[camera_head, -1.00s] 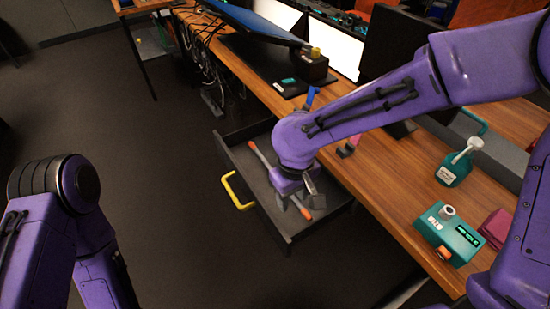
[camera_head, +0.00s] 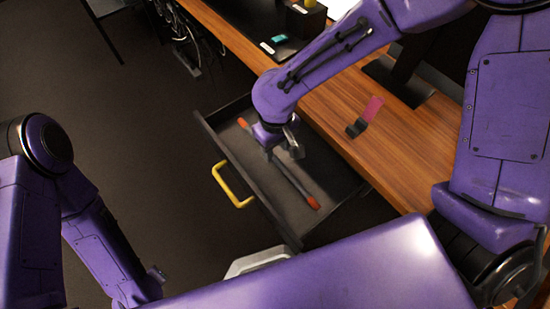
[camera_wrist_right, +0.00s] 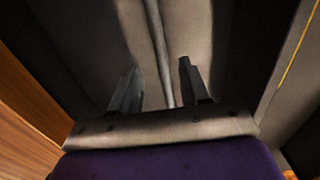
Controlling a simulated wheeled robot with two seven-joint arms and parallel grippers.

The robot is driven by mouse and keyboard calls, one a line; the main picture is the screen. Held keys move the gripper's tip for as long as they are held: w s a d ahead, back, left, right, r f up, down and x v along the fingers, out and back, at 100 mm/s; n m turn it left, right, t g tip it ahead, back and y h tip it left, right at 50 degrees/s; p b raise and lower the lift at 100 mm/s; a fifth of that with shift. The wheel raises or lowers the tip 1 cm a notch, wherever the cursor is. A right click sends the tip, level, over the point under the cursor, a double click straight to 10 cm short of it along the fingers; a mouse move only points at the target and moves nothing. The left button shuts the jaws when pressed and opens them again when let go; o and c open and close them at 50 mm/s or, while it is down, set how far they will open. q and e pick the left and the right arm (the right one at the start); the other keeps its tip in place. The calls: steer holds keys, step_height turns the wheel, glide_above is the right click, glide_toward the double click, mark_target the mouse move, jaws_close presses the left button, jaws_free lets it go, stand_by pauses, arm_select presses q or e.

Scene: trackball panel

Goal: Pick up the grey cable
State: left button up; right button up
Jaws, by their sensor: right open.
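The grey cable (camera_head: 285,175) has orange ends and lies slantwise across the floor of the open drawer (camera_head: 222,150). My right gripper (camera_head: 284,152) is inside the drawer, over the cable, and hides part of it. In the right wrist view the gripper (camera_wrist_right: 158,85) is open. The cable (camera_wrist_right: 158,45) runs lengthwise between its two fingers, which stand apart with no visible grip on it. My left arm comes in at the left, and its gripper is not in view.
The drawer has dark walls and a yellow handle (camera_head: 232,186) on its front. The wooden desk (camera_head: 330,125) borders it on the right, with a pink and black item (camera_head: 366,115) on top. Dark floor lies open to the left.

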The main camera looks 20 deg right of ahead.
mark_target(275, 159)
step_height(275, 159, down, 4)
steer(key=shift+a+r+b, duration=0.1)
steer(key=shift+r+b, duration=0.05)
steer(key=shift+b, duration=0.2)
jaws_close()
steer(key=shift+r, duration=0.15)
